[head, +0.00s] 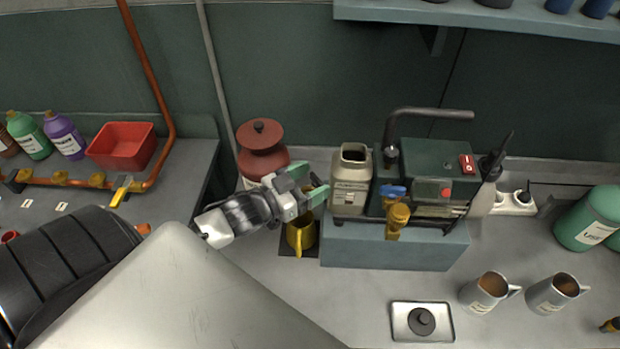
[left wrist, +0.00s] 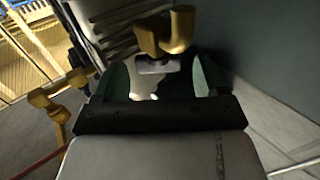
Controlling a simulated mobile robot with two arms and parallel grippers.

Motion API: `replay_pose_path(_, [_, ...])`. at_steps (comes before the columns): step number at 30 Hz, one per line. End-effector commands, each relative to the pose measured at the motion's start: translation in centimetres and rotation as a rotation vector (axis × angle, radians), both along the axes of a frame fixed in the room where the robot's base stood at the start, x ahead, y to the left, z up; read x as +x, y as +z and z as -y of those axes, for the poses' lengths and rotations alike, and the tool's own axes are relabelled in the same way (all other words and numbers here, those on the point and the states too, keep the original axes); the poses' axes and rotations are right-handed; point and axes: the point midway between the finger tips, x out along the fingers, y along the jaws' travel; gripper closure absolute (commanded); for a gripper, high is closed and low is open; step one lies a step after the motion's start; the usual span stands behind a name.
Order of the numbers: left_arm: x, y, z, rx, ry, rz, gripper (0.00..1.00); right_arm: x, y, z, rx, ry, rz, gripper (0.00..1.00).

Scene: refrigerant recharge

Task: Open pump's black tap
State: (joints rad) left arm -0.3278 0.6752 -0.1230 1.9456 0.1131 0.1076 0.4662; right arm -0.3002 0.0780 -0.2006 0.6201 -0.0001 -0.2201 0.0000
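The pump (head: 437,162) is a dark green box with a red switch, on a blue-grey block right of centre. A blue tap handle (head: 392,191) and a brass fitting (head: 398,216) sit at its front left. I cannot clearly single out a black tap. My left gripper (head: 308,184) has green fingertips spread apart, left of the pump and close to a beige can (head: 351,190). In the left wrist view, its fingers (left wrist: 160,82) are apart, with a pale shape between them and a brass fitting (left wrist: 168,30) beyond. My right gripper is not in view.
A yellow mug (head: 301,236) stands below my left gripper; a red-brown vessel (head: 262,150) stands behind it. A scale (head: 422,321) and two metal mugs (head: 484,292) are at the front right. A red bin (head: 122,146) sits on the left bench. A shelf (head: 480,16) overhangs above.

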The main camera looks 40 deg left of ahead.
Motion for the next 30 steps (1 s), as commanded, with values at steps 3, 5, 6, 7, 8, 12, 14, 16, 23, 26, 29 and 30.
replay_pose_path(3, [0.0,0.0,0.0,0.000,0.000,-0.001,0.26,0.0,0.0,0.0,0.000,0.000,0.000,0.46])
replay_pose_path(5, [0.0,0.0,0.0,0.000,0.000,-0.001,0.26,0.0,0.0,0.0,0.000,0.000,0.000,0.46])
replay_pose_path(6, [0.0,0.0,0.0,0.000,0.000,-0.001,0.26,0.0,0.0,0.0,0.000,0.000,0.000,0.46])
replay_pose_path(7, [0.0,0.0,0.0,-0.001,0.000,-0.001,0.26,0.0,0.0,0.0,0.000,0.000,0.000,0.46])
replay_pose_path(8, [-0.1,0.0,0.0,-0.001,0.000,-0.001,0.26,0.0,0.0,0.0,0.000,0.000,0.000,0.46])
replay_pose_path(12, [-0.8,-0.2,-0.3,0.000,0.000,-0.004,0.26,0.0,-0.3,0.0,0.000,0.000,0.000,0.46])
replay_pose_path(14, [-1.3,-0.3,-0.5,0.001,0.000,-0.004,0.26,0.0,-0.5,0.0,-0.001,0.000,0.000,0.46])
replay_pose_path(16, [-2.3,-0.4,-0.9,0.002,0.000,-0.006,0.26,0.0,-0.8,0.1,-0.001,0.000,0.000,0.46])
replay_pose_path(23, [-5.8,-0.4,-2.2,0.000,0.000,-0.005,0.26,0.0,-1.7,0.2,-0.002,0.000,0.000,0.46])
replay_pose_path(26, [-7.2,-0.4,-2.8,0.000,0.000,-0.005,0.26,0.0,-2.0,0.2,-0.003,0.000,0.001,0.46])
replay_pose_path(29, [-8.3,-0.3,-3.2,0.001,0.000,-0.005,0.26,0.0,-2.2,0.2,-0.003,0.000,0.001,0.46])
replay_pose_path(30, [-8.7,-0.2,-3.4,0.001,0.000,-0.004,0.26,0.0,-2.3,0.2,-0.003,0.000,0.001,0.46])
